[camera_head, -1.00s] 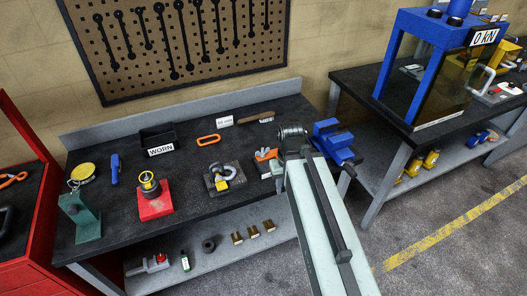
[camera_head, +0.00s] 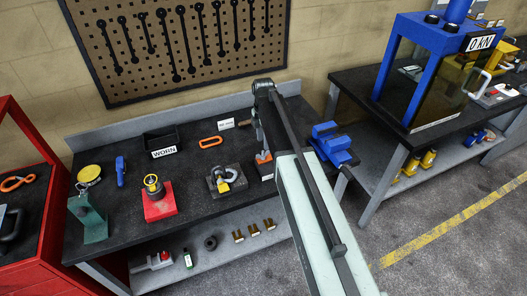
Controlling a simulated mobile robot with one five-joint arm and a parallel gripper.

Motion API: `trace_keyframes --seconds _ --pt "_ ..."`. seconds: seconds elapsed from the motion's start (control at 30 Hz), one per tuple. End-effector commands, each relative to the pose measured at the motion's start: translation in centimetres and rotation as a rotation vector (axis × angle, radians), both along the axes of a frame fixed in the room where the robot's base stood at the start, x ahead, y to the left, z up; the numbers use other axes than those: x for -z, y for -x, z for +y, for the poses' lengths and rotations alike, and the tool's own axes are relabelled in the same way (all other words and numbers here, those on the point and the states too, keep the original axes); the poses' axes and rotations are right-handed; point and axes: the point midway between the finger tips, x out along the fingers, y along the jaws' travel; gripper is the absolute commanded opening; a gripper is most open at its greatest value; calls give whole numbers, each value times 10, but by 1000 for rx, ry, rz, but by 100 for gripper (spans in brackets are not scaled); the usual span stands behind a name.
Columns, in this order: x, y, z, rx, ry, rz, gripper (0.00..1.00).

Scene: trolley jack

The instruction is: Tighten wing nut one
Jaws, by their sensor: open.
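No wing nut can be made out for certain at this size. A red block (camera_head: 160,207) on the bench bears a round black and yellow fitting (camera_head: 153,185). To its right a dark plate (camera_head: 213,191) carries a grey shackle with a yellow part (camera_head: 224,184). My arm reaches up from the lower right over the bench. My gripper (camera_head: 259,136) points down at the arm's far end, above a small orange and white item (camera_head: 264,157). It is open, and my arm hides much of it. I cannot tell whether it touches that item.
A blue vise (camera_head: 331,143) stands at the bench's right end. A blue press (camera_head: 388,75) stands right. The bench front between the fixtures is clear.

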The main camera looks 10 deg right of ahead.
Motion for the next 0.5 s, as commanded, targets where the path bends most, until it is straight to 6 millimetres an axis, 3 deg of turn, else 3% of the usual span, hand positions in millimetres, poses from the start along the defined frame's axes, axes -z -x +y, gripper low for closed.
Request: trace_keyframes --seconds 0.5 --pt "78 0 0 2 0 0 42"
